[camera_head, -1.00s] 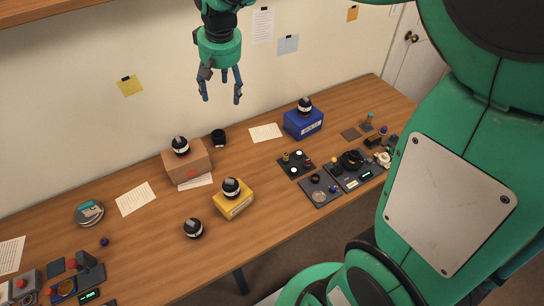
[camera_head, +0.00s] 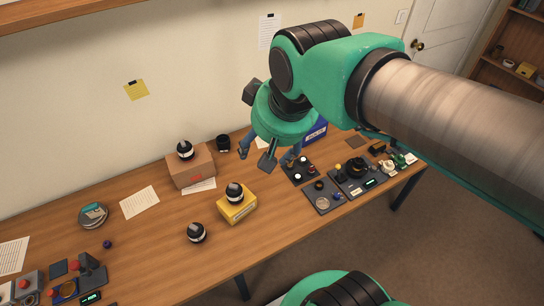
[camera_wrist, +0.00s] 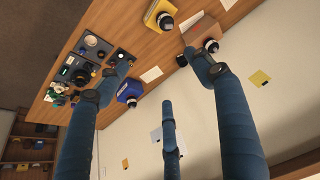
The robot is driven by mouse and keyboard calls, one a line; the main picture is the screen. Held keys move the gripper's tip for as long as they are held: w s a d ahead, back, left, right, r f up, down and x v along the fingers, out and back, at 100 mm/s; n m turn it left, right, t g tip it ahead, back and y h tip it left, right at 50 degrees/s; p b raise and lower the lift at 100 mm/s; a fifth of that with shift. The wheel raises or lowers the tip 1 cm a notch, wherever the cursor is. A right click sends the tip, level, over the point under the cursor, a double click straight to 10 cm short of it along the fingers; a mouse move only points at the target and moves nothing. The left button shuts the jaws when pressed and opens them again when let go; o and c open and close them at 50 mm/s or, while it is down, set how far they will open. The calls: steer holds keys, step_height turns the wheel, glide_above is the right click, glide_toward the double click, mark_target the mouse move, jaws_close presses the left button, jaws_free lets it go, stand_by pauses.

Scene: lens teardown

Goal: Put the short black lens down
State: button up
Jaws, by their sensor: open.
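My gripper (camera_head: 268,154) is open and empty, its fingers spread above the back of the table; they also show in the wrist view (camera_wrist: 165,85). A small black lens (camera_head: 223,142) stands on the table right of the cardboard box, left of my gripper and apart from it. Black lenses with white bands sit on the cardboard box (camera_head: 185,149) and on the yellow box (camera_head: 234,192). Another banded lens (camera_head: 196,232) is on the bare table in front. The wrist view shows one more lens (camera_wrist: 131,102) on the blue box. I cannot tell which is the short one.
The cardboard box (camera_head: 190,172), yellow box (camera_head: 237,208) and blue box (camera_head: 316,131) stand on the wooden table; my arm hides most of the blue one. Dark trays of parts (camera_head: 322,199) lie at the right. Clear wood lies around the front lens.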

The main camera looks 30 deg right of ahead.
steer(key=shift+s+f, duration=0.3)
steer(key=shift+s, duration=0.5)
steer(key=shift+s+f, duration=0.25)
steer(key=shift+s, duration=0.6)
steer(key=shift+s+f, duration=0.3)
steer(key=shift+s, duration=0.5)
